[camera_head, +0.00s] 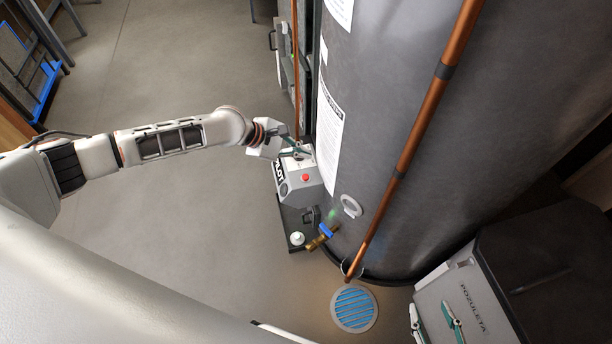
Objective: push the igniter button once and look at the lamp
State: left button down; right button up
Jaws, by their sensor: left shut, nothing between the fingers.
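A light grey control box (299,184) marked "PILOT" is mounted low at the front of the large grey tank. A red button (305,178) stands out on its sloping face. My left gripper (297,152) is shut and empty at the top of the box, just above and behind the red button in the picture. I cannot tell whether its fingers touch the box. A faint green glow (333,213) shows below the box beside the tank; I cannot tell whether it is the lamp. My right gripper (432,313) is at the lower right, its fingers apart and empty.
The tank (400,60) fills the right side, with a copper pipe (408,150) down its front. A brass valve (322,237) with a blue handle and a white ring (351,206) are near its foot. A round floor drain (354,309) lies below.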

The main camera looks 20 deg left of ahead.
pick_arm(q)
jog(key=shift+r, duration=0.1)
pick_arm(e)
jog(key=shift+w+r, duration=0.1)
jog(key=shift+w, duration=0.05)
pick_arm(q)
jog(key=b, duration=0.3)
send_over(303, 177)
jog(key=f, duration=0.5)
jog(key=shift+s+d, duration=0.1)
jog(key=shift+s, duration=0.2)
notch_tip(303, 177, down, 2)
jog(key=shift+f+b, duration=0.1)
jog(key=shift+b, duration=0.65)
jog(key=shift+w+f+b, duration=0.25)
jog(key=shift+f+b, duration=0.1)
jog(key=shift+f, duration=0.5)
pick_arm(e)
jog(key=shift+w+a+r+t+y, duration=0.15)
jog(key=shift+a+y, duration=0.1)
jog(key=shift+a, duration=0.6)
jog(key=shift+w+a+t+y, duration=0.15)
jog(key=shift+a+y, duration=0.1)
jog(key=shift+a, duration=0.6)
pick_arm(q)
jog(key=shift+f, duration=0.1)
jog(key=shift+f, duration=0.3)
